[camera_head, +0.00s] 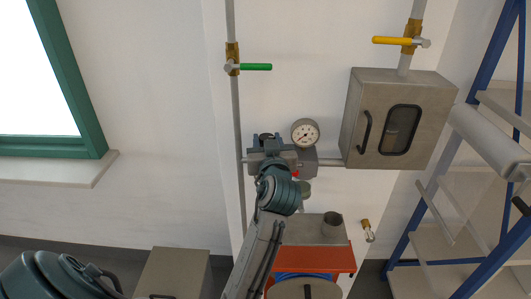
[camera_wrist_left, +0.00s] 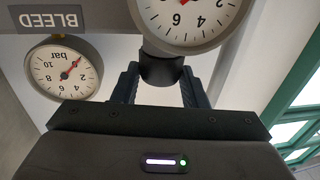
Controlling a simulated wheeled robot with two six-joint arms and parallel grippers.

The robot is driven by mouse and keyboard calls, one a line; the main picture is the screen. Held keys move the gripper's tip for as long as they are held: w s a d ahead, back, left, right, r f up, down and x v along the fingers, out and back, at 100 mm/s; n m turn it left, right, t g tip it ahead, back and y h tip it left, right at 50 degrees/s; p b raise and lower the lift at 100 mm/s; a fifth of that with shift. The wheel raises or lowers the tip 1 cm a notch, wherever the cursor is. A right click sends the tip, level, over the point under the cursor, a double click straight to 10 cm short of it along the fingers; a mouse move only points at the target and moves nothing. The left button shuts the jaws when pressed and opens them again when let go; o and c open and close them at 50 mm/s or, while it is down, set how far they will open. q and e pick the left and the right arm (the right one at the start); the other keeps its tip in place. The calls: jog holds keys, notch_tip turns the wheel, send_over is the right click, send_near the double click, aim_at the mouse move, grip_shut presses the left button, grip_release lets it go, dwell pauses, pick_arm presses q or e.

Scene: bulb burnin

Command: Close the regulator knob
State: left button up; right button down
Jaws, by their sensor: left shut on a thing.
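The regulator's dark round knob (camera_wrist_left: 162,70) is between the two fingers of my left gripper (camera_wrist_left: 160,82) in the wrist view. The fingers are shut on its sides. A white gauge (camera_wrist_left: 190,14) with a red needle shows just above the knob there, upside down. In the head view my left gripper (camera_head: 270,146) is up at the pipe fitting on the wall and hides the knob. A round gauge (camera_head: 305,132) stands beside it to the right. My right gripper is not in view.
A second gauge marked bar (camera_wrist_left: 66,70) sits below a BLEED label (camera_wrist_left: 50,19). Green (camera_head: 256,67) and yellow (camera_head: 391,40) valve levers are higher up. A grey cabinet (camera_head: 358,100) is right of the gauge; a blue rack (camera_head: 455,150) stands farther right. An orange cart (camera_head: 340,258) is below.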

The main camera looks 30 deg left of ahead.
pick_arm(q)
jog(key=n+g+y+b, duration=0.1)
jog(key=n+g+b, duration=0.1)
jog(key=b, duration=0.1)
jog(key=n+g+y+b, duration=0.1)
jog(key=g+y+b, duration=0.1)
jog(key=b, duration=0.1)
jog(key=n+g+y+b, duration=0.2)
jog(key=g+b, duration=0.1)
jog(key=shift+w+d+f+n, duration=0.25)
jog(key=shift+w+d+n, duration=0.05)
jog(key=shift+w, duration=0.1)
jog(key=shift+r+n+g+y+b, duration=0.15)
jog(key=shift+n+g+y+b, duration=0.15)
jog(key=shift+n+g+b, duration=0.5)
jog(key=shift+r+g+b, duration=0.1)
jog(key=shift+g+b, duration=0.35)
jog(key=shift+g, duration=0.05)
jog(key=shift+w, duration=0.1)
jog(key=o, duration=1)
jog(key=shift+r, duration=0.1)
